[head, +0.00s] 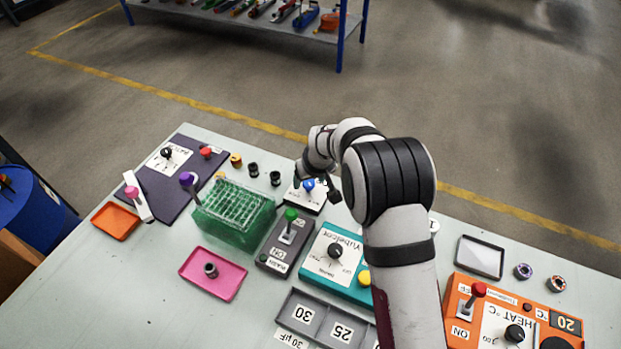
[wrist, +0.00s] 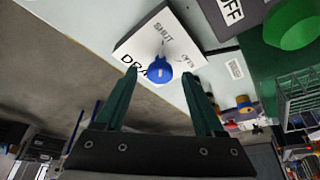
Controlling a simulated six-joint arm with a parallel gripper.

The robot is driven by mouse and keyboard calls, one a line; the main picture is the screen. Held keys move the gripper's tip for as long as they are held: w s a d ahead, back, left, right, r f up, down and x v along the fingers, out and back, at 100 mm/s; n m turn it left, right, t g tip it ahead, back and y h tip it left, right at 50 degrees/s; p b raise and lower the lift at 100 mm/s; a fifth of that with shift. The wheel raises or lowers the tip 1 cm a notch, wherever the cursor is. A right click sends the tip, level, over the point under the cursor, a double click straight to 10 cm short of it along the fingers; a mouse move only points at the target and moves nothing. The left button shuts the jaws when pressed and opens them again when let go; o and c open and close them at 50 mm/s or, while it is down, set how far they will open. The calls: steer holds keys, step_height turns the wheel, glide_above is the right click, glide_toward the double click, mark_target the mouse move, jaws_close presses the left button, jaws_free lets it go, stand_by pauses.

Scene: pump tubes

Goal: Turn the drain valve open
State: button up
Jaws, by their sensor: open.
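The drain valve is a blue knob (wrist: 158,71) on a white plate (wrist: 178,34) marked SHUT, OPEN and, partly covered, DRAIN. In the head view the blue knob (head: 309,184) shows at the back middle of the table, partly behind my arm. My gripper (head: 317,187) is at the valve. In the wrist view its two green fingers are open, with the knob showing between their tips. I cannot tell whether either finger touches the knob, nor which mark the knob points to.
A teal dial box (head: 334,262) is in front. Small black caps (head: 275,178) stand just left. An orange heater box (head: 515,315) is at right.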

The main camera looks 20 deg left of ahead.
steer(key=shift+a+f, duration=0.1)
steer(key=shift+f, duration=0.15)
steer(key=shift+c, duration=0.2)
jaws_close()
